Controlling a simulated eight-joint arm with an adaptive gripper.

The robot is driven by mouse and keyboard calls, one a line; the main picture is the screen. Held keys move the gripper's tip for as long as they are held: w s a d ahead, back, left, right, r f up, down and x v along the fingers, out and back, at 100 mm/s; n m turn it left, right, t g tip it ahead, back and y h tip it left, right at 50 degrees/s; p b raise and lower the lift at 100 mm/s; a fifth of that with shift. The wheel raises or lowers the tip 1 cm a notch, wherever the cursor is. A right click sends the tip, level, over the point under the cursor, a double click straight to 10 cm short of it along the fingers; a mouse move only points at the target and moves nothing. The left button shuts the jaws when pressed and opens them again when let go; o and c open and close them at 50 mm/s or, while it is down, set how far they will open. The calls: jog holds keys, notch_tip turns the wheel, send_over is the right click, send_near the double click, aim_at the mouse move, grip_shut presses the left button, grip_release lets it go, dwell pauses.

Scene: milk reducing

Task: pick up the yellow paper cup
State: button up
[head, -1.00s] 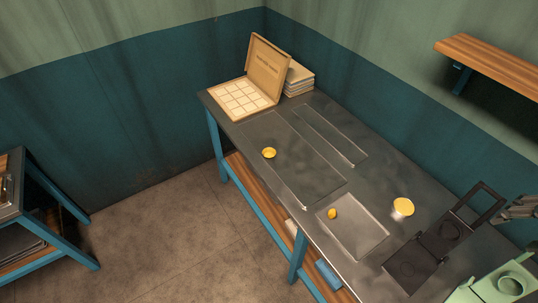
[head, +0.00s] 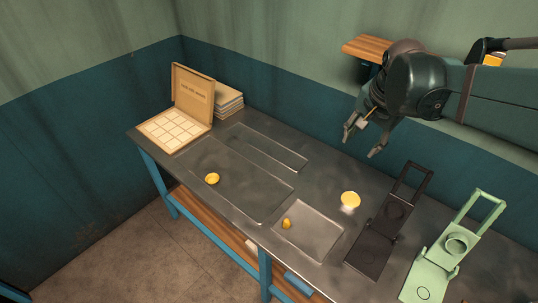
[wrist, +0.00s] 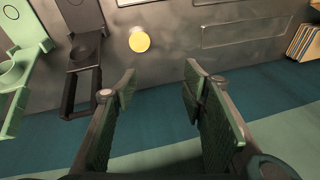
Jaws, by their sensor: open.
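A cup with a round yellow top and a whitish lower part (head: 350,201) stands on the metal table, left of the black hinged press. In the wrist view this cup (wrist: 139,41) shows beyond the fingertips, slightly left of centre. A shallow yellow round piece (head: 212,179) lies farther left on the table, and a small yellow piece (head: 287,223) lies on the square tray. My gripper (head: 362,140) is open and empty, in the air above the table's back edge, apart from the cup. Its two spread fingers also show in the wrist view (wrist: 160,78).
The black press (head: 385,230) and a green press (head: 440,255) stand right of the cup. The square tray (head: 318,235) lies to its left. An open box (head: 175,130) and stacked boards (head: 228,103) stand at the far left end. A wooden shelf (head: 362,46) hangs behind my arm.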

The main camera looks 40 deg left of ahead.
jog(key=s+a+f+g, duration=0.1)
jog(key=a+f, duration=0.1)
jog(key=a, duration=0.6)
jog(key=a+f, duration=0.3)
jog(key=a, duration=0.5)
jog(key=m+g+h, duration=0.2)
send_over(212, 181)
notch_tip(212, 181, down, 21)
jog(key=shift+a+f, duration=0.1)
jog(key=shift+a, duration=0.05)
jog(key=shift+f, duration=0.1)
jog(key=shift+f, duration=1.2)
jog(key=shift+f, duration=0.1)
